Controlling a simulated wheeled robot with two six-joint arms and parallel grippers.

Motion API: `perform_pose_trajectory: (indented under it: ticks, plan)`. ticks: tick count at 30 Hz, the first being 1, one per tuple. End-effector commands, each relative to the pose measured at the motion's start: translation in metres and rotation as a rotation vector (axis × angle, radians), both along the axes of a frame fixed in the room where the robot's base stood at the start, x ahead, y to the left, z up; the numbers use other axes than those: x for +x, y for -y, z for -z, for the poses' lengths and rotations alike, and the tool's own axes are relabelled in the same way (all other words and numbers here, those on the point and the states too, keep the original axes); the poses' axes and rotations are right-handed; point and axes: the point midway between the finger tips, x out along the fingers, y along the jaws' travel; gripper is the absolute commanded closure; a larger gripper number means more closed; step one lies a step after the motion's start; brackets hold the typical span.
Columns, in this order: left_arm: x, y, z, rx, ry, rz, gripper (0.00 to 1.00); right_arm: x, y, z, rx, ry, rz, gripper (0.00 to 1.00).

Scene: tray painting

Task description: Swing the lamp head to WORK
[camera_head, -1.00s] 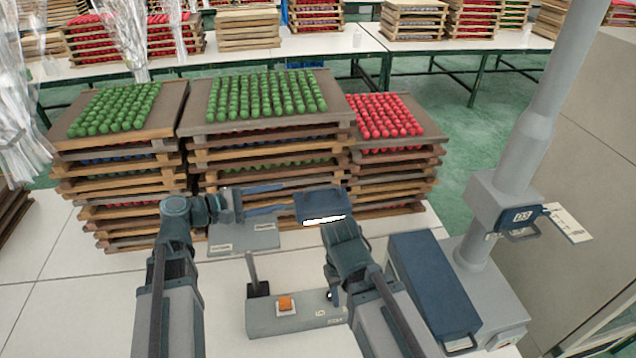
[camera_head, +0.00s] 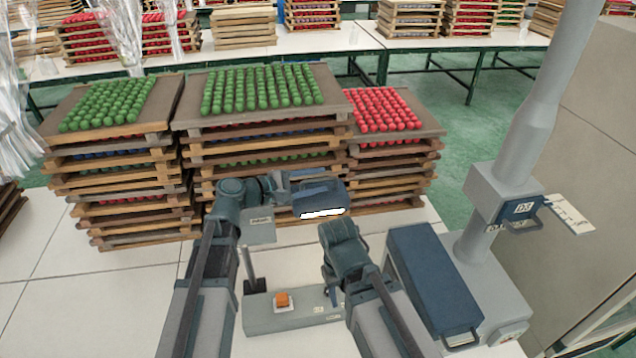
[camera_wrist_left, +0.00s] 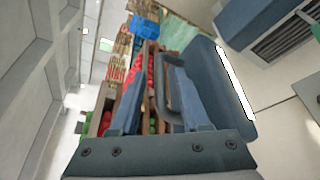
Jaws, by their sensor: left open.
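The lamp head (camera_head: 320,194) is a dark blue box with a lit white strip along its lower edge, in the middle of the head view. My left gripper (camera_head: 302,179) is open, its fingers pointing right and overlapping the lamp head's left end. No WORK mark is readable.
Tray stacks with green balls (camera_head: 262,90) and red balls (camera_head: 385,110) stand behind the lamp. A blue-topped unit (camera_head: 430,280) and grey column (camera_head: 530,130) stand right.

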Motion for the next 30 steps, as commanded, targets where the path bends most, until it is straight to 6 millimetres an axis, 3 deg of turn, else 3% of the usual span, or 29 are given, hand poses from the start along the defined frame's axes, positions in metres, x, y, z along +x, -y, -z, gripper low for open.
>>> perform_pose_trajectory:
  ticks: [13, 21, 30]
  plan:
    - [0.0041, 0.0071, 0.0017, 0.001, 0.000, -0.001, 0.54, 0.0000, 0.0000, 0.0016, 0.000, 0.000, -0.001, 0.50]
    - [0.0040, 0.0070, 0.0017, 0.000, 0.000, 0.000, 1.00, 0.0000, 0.0000, 0.0016, 0.000, 0.000, -0.001, 0.50]
    - [0.0039, 0.0069, 0.0018, 0.001, 0.000, -0.001, 1.00, 0.0000, 0.0000, 0.0017, 0.000, 0.000, 0.000, 0.50]
